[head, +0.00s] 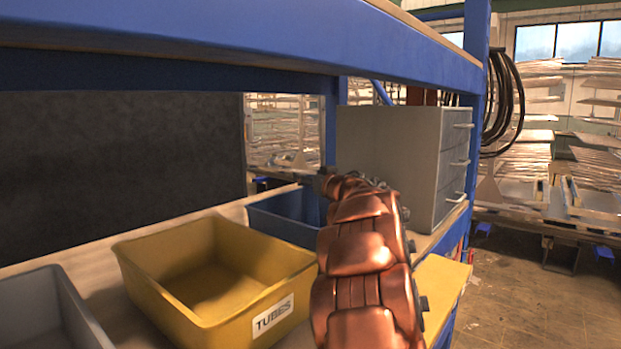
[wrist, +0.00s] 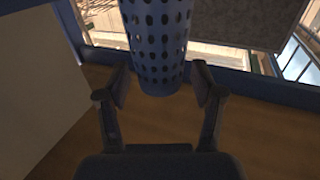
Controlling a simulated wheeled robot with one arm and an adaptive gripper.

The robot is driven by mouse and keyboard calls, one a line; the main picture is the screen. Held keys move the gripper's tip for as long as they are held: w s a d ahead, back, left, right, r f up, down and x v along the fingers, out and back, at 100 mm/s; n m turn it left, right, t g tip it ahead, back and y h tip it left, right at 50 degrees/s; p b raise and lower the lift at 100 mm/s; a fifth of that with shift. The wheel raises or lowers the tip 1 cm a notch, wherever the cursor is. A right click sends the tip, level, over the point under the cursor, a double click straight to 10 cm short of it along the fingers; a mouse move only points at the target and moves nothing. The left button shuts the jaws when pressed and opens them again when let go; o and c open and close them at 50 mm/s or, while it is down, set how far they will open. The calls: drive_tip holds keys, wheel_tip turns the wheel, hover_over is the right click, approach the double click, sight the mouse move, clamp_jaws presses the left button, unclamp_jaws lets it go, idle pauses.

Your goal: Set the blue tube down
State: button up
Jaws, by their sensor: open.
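The blue tube (wrist: 157,45), perforated with rows of dark holes, shows at the upper middle of the wrist view. Its rounded near end lies between the tips of my gripper (wrist: 160,88). The fingers are spread, with a visible gap on each side of the tube. Its far end is cut off by the frame, and I cannot tell whether it rests on anything. In the head view my copper arm reaches toward the back of the shelf. The tube does not show there.
A yellow bin labelled TUBES (head: 290,268) stands left of my arm, with a grey bin (head: 78,318) further left. A blue bin (head: 268,222) stands behind, partly hidden by my arm. A grey drawer cabinet (head: 385,140) stands at the right. A blue shelf beam (head: 240,40) crosses above.

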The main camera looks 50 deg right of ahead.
drive_tip(key=shift+r, duration=0.2)
drive_tip(key=shift+r, duration=0.5)
drive_tip(key=v, duration=0.7)
drive_tip(key=shift+s+b, duration=0.2)
drive_tip(key=shift+b, duration=0.1)
